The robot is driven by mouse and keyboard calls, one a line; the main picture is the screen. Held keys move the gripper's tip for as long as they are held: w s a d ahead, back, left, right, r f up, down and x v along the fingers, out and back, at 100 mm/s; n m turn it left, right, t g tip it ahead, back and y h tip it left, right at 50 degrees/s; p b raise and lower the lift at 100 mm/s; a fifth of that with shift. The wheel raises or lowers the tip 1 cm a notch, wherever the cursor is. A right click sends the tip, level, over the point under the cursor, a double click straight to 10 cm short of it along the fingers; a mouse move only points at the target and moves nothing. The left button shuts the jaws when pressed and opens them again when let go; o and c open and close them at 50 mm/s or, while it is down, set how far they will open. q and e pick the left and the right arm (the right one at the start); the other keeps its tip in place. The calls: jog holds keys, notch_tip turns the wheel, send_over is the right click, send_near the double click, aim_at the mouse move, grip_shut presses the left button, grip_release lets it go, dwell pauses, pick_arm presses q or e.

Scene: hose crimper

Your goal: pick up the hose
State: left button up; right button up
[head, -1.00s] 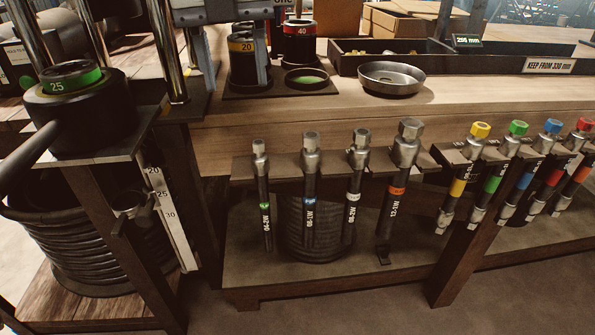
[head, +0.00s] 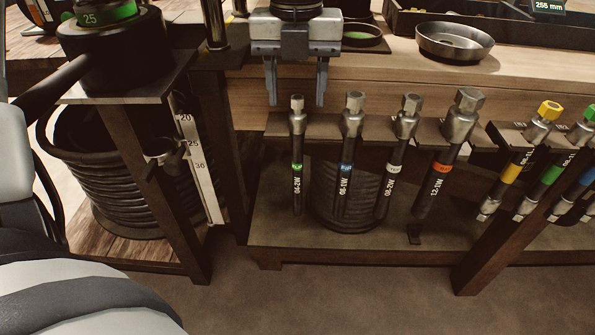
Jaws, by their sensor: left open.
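Several short black hoses with metal end fittings hang in a row on a brown rack. From the left they are the green-banded 04-2W hose (head: 297,181), the blue-banded 06-1W hose (head: 346,182), the white-banded 08-2W hose (head: 391,180) and the orange-banded 12-1W hose (head: 437,182). My left gripper (head: 297,101) points down with its fingers apart and empty. In the picture its tips lie on either side of the 04-2W hose's top fitting; I cannot tell the exact depth between them. My right gripper is not in view.
A metal dish (head: 455,43) and a dark parts tray (head: 480,25) sit on the bench behind. More colour-banded hoses hang at right. A coiled hose (head: 345,205) stands behind the rack. The press post and a scale (head: 200,165) stand at left.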

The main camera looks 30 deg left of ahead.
pick_arm(q)
notch_tip(320, 180, down, 4)
jog(key=shift+r, duration=0.15)
grip_shut()
jog(key=shift+r, duration=0.1)
